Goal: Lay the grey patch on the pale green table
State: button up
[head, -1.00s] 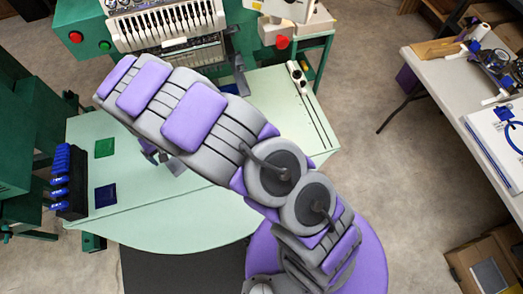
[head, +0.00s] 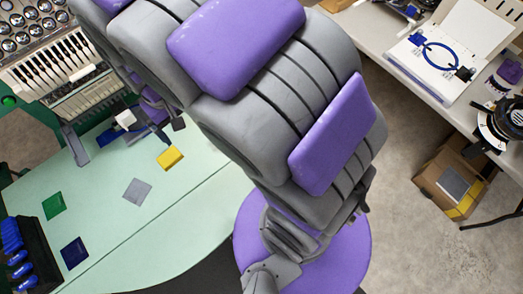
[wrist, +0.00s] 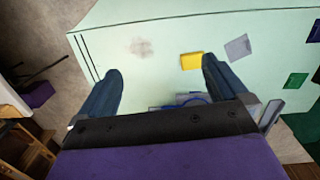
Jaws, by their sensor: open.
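The grey patch (head: 137,191), a small flat square, lies on the pale green table (head: 200,205) between the yellow patch and the green and dark blue ones. The wrist view also shows the grey patch (wrist: 238,47), beyond the right finger and apart from it. My gripper (wrist: 162,82) is open above the table (wrist: 130,75), with bare tabletop and nothing held between its two dark blue fingers. In the head view my arm covers much of the table's far part, and the gripper is only partly visible.
A yellow patch (head: 170,158), a green patch (head: 54,205) and a dark blue patch (head: 75,252) lie on the table. A black rack of blue-handled tools (head: 25,255) stands at left. A machine (head: 55,65) stands behind. A cardboard box (head: 440,170) sits on the floor.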

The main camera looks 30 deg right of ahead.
jog(key=s+d+r, duration=0.2)
jog(key=s+d, duration=0.1)
jog(key=s, duration=0.3)
jog(key=s+d+r+m, duration=0.1)
jog(key=s+d+r, duration=0.1)
jog(key=s+d, duration=0.2)
jog(key=s+d+r+m+g, duration=0.1)
jog(key=s+d, duration=0.3)
jog(key=s, duration=0.6)
jog(key=shift+s+r+y, duration=0.15)
jog(key=shift+r+y, duration=0.15)
jog(key=shift+r, duration=0.1)
jog(key=shift+c, duration=0.5)
